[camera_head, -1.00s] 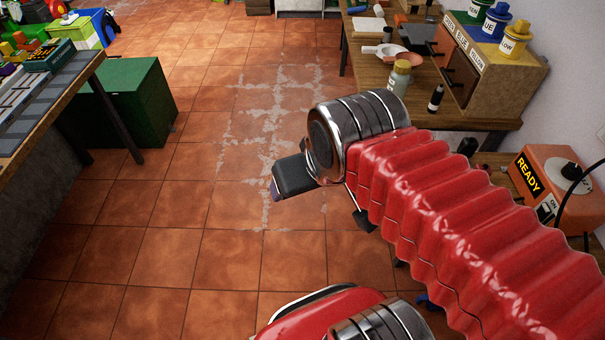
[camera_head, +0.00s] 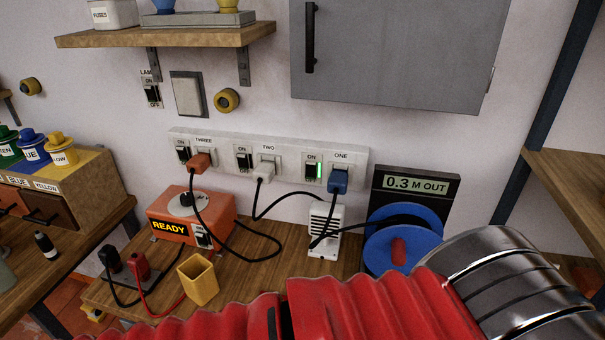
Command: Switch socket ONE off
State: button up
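Socket ONE (camera_head: 341,162) is the rightmost on a white wall strip (camera_head: 215,142). A blue plug (camera_head: 338,183) with a black cable sits in it. Its rocker switch (camera_head: 311,171) is just left of it, under an "ON" label, with a green light (camera_head: 319,170) lit beside the rocker. Socket TWO (camera_head: 267,160) holds a white plug and socket THREE (camera_head: 204,152) an orange plug; each has a switch at its left. My red ribbed arm crosses the bottom of the view, with a metal joint at the lower right. My gripper is out of view.
Below the strip, a wooden bench (camera_head: 235,285) holds an orange "READY" box (camera_head: 188,215), a yellow cup (camera_head: 199,279), a white adapter (camera_head: 325,228) and a blue reel (camera_head: 400,238) marked "0.3 M OUT". A grey cabinet (camera_head: 395,55) and a shelf (camera_head: 170,36) are above.

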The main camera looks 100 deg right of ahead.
aim_at(311, 168)
jog(key=z, duration=3.8)
